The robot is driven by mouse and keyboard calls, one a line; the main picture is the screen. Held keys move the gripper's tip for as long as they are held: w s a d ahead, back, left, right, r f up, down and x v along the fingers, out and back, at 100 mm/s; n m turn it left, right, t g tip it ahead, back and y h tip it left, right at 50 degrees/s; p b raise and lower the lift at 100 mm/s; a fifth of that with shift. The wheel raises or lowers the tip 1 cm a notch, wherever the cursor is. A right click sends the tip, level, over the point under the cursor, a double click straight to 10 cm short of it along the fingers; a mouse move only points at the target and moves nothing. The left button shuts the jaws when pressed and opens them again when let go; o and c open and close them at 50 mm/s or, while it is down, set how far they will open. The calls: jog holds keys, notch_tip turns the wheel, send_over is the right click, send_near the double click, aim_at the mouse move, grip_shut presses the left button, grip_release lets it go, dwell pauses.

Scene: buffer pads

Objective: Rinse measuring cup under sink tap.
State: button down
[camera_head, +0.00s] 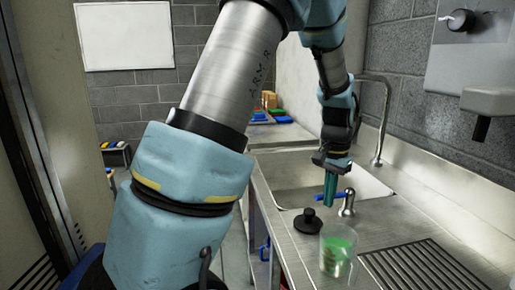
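A clear cup (338,265) with green inside stands upright on the steel counter at the front of the sink. It looks like the measuring cup, but no markings can be read. My gripper (330,190) points down over the near part of the sink, behind the cup and apart from it. Its narrow teal end is too small to show whether the fingers are apart or hold something. The sink basin (290,197) is partly hidden by my arm. The tall curved tap (387,115) stands at the basin's right side. No running water can be made out.
A black knobbed stopper (308,222) and a short metal post (347,204) stand between basin and cup. A blue bar-like thing (319,196) is beside my gripper. A ribbed drainboard (410,270) lies at front right. A wall dispenser (480,75) juts out at right.

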jog(key=shift+w, duration=0.15)
notch_tip(320, 180, up, 7)
jog(key=p, duration=0.6)
jog(key=shift+a, duration=0.1)
jog(key=s+a+n, duration=0.4)
jog(key=a, duration=0.8)
jog(key=s+a+n+t, duration=0.1)
jog(key=s+a+n, duration=0.3)
jog(key=a, duration=0.9)
jog(key=shift+f+n+t, duration=0.15)
jog(key=shift+n+t, duration=0.15)
jog(key=shift+a, duration=0.1)
